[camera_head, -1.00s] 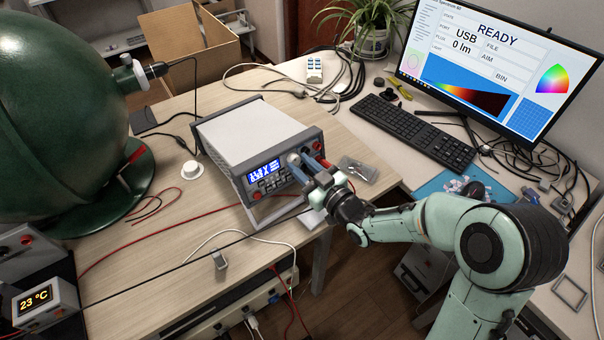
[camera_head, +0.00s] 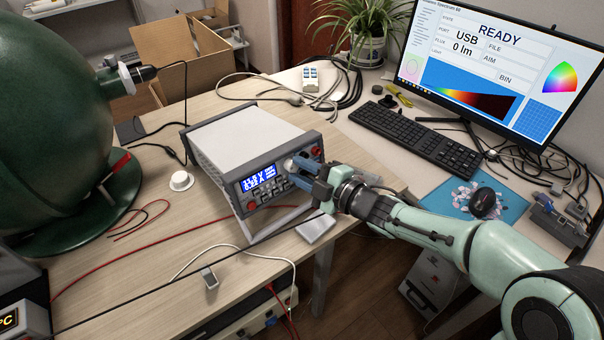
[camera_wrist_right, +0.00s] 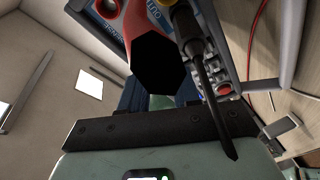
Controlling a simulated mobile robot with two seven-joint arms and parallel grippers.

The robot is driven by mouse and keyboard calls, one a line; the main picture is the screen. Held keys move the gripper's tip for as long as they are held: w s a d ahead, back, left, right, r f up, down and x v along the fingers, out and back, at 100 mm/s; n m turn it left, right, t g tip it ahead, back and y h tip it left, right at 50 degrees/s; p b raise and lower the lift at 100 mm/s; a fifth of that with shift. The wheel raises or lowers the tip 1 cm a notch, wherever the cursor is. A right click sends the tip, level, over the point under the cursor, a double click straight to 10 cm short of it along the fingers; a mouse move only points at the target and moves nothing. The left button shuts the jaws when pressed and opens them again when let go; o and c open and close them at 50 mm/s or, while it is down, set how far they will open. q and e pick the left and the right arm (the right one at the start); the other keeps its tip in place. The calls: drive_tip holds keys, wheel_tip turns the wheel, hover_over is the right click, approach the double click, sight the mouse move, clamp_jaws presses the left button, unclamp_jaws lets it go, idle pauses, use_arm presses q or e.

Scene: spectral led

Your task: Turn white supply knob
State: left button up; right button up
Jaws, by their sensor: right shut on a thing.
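The power supply (camera_head: 245,140) is a grey box with a white top and a lit blue display (camera_head: 262,177), standing tilted on the wooden table. Its white knob (camera_head: 289,164) is at the upper right of the front panel, partly covered by my gripper. My right gripper (camera_head: 297,169) comes in from the right and is shut on this knob. In the right wrist view, part of the supply's front panel (camera_wrist_right: 222,88) shows very close, with a red part and a black plug with a lead in front of it. My left gripper is not in view.
A large green sphere (camera_head: 50,110) stands at the left. Red and black leads (camera_head: 150,266) cross the table front. A keyboard (camera_head: 420,135) and monitor (camera_head: 490,70) are on the right. A white round piece (camera_head: 181,180) lies left of the supply.

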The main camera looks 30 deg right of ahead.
drive_tip(key=n, duration=0.2)
drive_tip(key=shift+r+n, duration=0.1)
drive_tip(key=shift+n, duration=0.2)
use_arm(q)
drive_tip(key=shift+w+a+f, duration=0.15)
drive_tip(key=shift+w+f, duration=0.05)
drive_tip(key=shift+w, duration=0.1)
use_arm(e)
drive_tip(key=shift+n+g, duration=0.4)
drive_tip(key=shift+n, duration=0.7)
drive_tip(key=shift+w, duration=0.1)
drive_tip(key=o, duration=1.1)
drive_tip(key=shift+c, duration=0.2)
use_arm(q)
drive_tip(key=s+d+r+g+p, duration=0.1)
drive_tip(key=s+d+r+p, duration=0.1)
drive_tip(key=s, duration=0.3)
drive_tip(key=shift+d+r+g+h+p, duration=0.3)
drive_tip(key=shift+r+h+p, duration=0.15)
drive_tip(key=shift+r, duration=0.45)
use_arm(e)
drive_tip(key=v, duration=1.3)
